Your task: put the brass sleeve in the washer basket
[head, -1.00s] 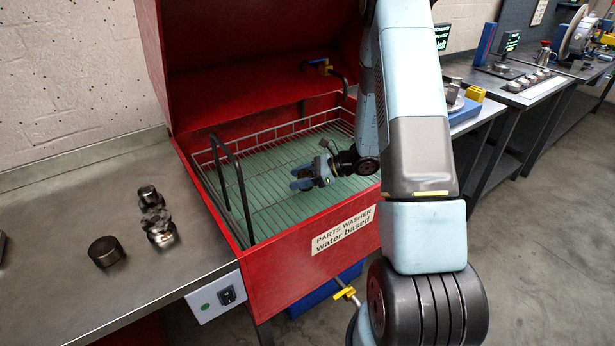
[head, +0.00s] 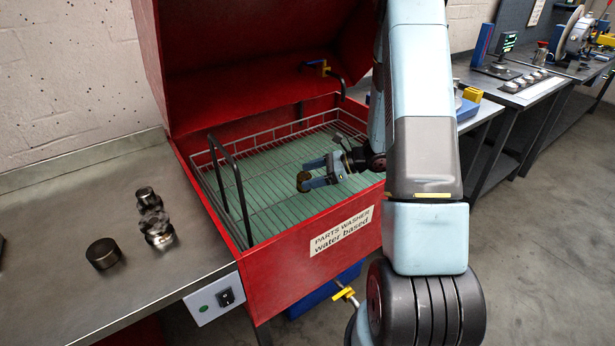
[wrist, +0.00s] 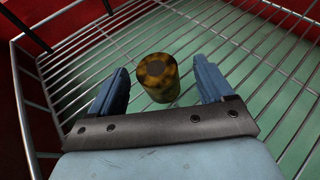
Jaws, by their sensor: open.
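The brass sleeve (wrist: 157,78), a dark mottled yellow cylinder, stands between and just beyond the fingertips of my gripper (wrist: 157,86) in the wrist view. Both blue fingers are spread, with a gap on each side of the sleeve. In the head view the sleeve (head: 303,182) shows at the tips of my gripper (head: 311,174). Both are inside the outline of the washer basket (head: 283,133), a wire basket in the red parts washer. I cannot tell whether the sleeve touches the basket's wire floor.
A dark basket handle (head: 240,190) rises left of my gripper. The red washer wall (head: 290,262) stands in front, and a tap (head: 318,66) is behind. Dark metal parts (head: 153,215) and a dark cylinder (head: 103,253) sit on the left bench.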

